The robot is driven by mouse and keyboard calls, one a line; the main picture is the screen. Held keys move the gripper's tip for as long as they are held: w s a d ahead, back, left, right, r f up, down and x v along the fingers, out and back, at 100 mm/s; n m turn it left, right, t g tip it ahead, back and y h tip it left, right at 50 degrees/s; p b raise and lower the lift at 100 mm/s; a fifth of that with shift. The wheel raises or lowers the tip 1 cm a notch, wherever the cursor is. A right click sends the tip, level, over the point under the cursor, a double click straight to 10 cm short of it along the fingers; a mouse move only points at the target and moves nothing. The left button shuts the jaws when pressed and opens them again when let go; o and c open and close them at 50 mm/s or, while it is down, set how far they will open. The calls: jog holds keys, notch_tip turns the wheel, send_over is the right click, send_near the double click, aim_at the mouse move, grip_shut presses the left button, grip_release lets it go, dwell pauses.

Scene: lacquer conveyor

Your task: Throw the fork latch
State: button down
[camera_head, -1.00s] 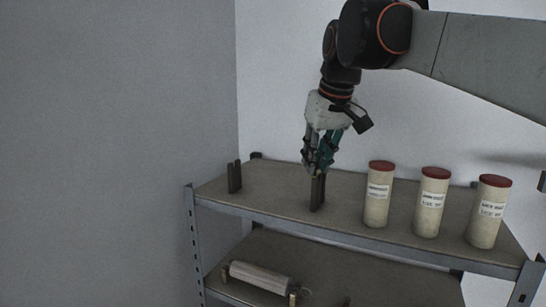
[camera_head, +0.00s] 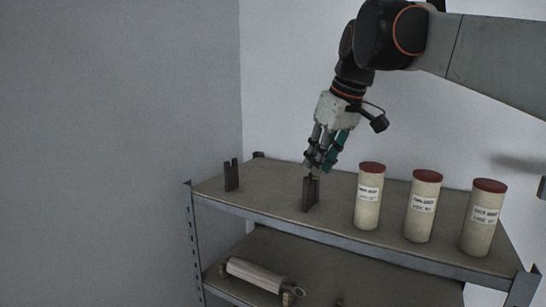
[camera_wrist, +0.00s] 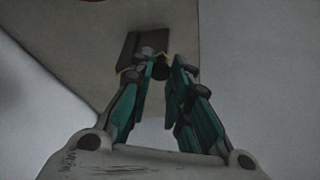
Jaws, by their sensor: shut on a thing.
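Two dark upright forked pieces stand on the top shelf. One fork piece (camera_head: 231,177) is at the left and shows a notch in its top. The middle fork piece (camera_head: 310,197) stands below my gripper (camera_head: 314,171). My gripper points down, and its fingertips are at the top of the middle piece, shut on a small dark part there. In the wrist view, the teal fingers of my gripper (camera_wrist: 165,70) close around a small dark rounded part, with the dark plate of the fork piece (camera_wrist: 150,43) just beyond. The fingers partly hide the held part.
Three cream canisters with red lids, the nearest canister (camera_head: 369,197) among them, stand to the right on the top shelf (camera_head: 268,194). A pale cylinder (camera_head: 257,275) with a ring lies across supports on the lower shelf. A wall is at the left.

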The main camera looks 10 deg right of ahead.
jog(key=w+d+n+g+y+p, duration=0.1)
jog(key=d+n+g+y+p, duration=0.1)
jog(key=d+n, duration=0.4)
jog(key=shift+w+d+n+g+y, duration=0.35)
jog(key=shift+n+g, duration=0.35)
jog(key=shift+n, duration=1.9)
jog(key=c, duration=1.4)
grip_release()
jog(key=shift+w+a, duration=0.1)
jog(key=shift+w, duration=0.05)
jog(key=shift+c, duration=0.2)
jog(key=v, duration=1.2)
